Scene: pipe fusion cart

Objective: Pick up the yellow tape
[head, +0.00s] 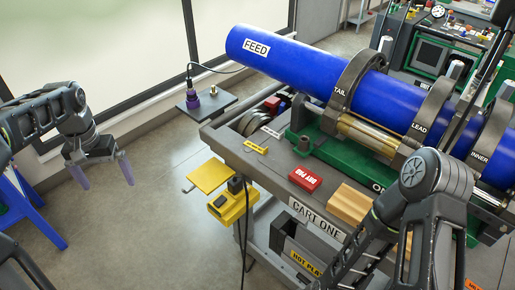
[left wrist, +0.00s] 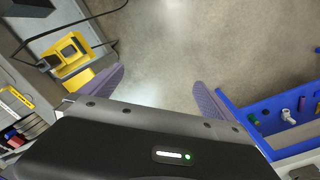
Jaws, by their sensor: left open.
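A small flat yellow strip with dark markings (head: 256,146), which looks like the yellow tape, lies on the grey cart top near its left corner. It also shows at the left edge of the left wrist view (left wrist: 16,97). My left gripper (head: 107,184) is open and empty, pointing down over the floor, well left of the cart and apart from the strip. In the left wrist view its purple fingers (left wrist: 158,80) are spread with only floor between them. My right arm shows at lower right, but its gripper cannot be made out.
The cart (head: 240,160) carries a blue pipe (head: 310,70) in clamps, a red block (head: 305,179) and a wooden block (head: 349,204). A yellow plate (head: 209,176) and yellow device (head: 230,205) jut from its side. A blue stand (head: 35,205) is at left. Floor between is clear.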

